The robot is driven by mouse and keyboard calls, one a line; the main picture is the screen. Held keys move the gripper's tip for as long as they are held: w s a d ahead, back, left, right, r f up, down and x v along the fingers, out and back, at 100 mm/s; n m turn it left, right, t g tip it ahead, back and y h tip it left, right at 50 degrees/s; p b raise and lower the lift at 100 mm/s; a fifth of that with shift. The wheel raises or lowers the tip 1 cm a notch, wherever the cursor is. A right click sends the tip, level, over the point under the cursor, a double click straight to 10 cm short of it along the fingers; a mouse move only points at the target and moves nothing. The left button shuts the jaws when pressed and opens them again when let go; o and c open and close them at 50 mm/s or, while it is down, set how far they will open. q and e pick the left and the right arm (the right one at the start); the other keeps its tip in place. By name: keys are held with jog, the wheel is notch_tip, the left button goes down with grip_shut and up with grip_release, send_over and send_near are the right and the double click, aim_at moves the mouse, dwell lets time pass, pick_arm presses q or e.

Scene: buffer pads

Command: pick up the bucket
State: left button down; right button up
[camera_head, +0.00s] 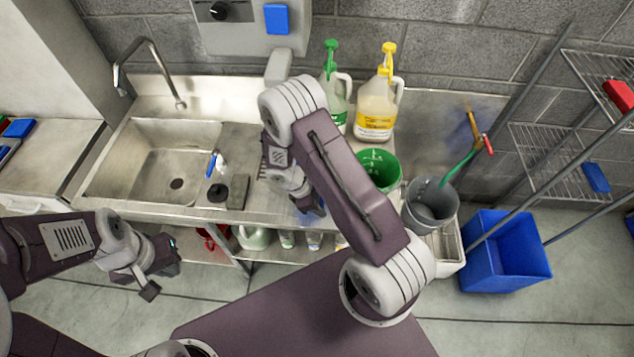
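A green bucket (380,170) stands on the counter at the back, partly hidden by my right arm. A grey bucket (431,203) stands to its right and nearer, with long-handled tools in it. My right gripper (308,208) points down over the counter's front edge, left of both buckets and apart from them. My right arm covers much of it, so its fingers are hard to make out. My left gripper (163,276) is open and empty, low at the left in front of the counter, far from the buckets.
A steel sink (160,160) fills the counter's left. Jugs with a green pump (336,95) and a yellow pump (376,105) stand behind the green bucket. A blue bin (503,252) stands on the floor at right, beside wire shelving (555,150).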

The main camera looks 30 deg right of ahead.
grip_shut()
dwell(1.4)
